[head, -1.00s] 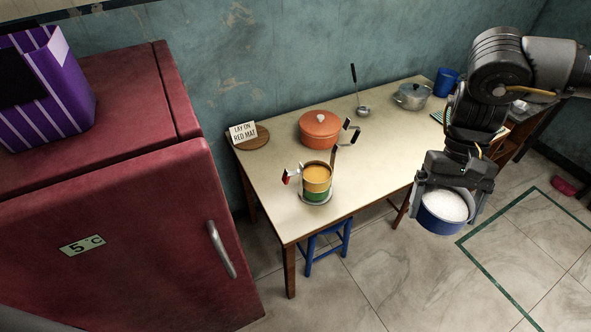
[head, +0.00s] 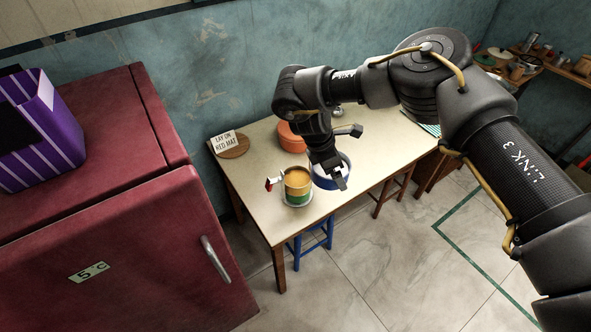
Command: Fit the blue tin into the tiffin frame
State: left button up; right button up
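The blue tin (head: 322,184), with a white inside, is in my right gripper (head: 332,173). One finger lies across its near side; the other is hidden. The tin is just right of the tiffin frame, over the table's front part; I cannot tell whether it touches the table. The tiffin frame (head: 275,181) stands upright near the table's front edge, with a red-and-white piece at its left. In it are an orange-yellow tin (head: 298,181) and a green tin (head: 298,199) below. Its right side is partly hidden by my gripper and the tin. My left gripper is out of view.
An orange pot (head: 290,138) stands behind the frame, partly hidden by my arm. A red fridge (head: 130,240) is at the left. A blue stool (head: 313,241) is under the table.

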jog(key=w+f+n+t+p, duration=0.1)
jog(key=n, duration=0.2)
jog(key=a+f+n+t+y+p, duration=0.1)
jog(key=n, duration=0.2)
jog(key=w+f+n+y+p, duration=0.1)
jog(key=n+p, duration=0.1)
jog(key=n, duration=0.1)
jog(key=shift+w+a+n+t, duration=0.35)
jog(key=shift+n+t, duration=0.05)
jog(key=n, duration=0.1)
jog(key=f+n+y+p, duration=0.1)
jog(key=shift+s+n, duration=0.1)
jog(key=shift+n, duration=0.3)
jog(key=shift+f+t, duration=0.1)
jog(key=shift+t, duration=0.2)
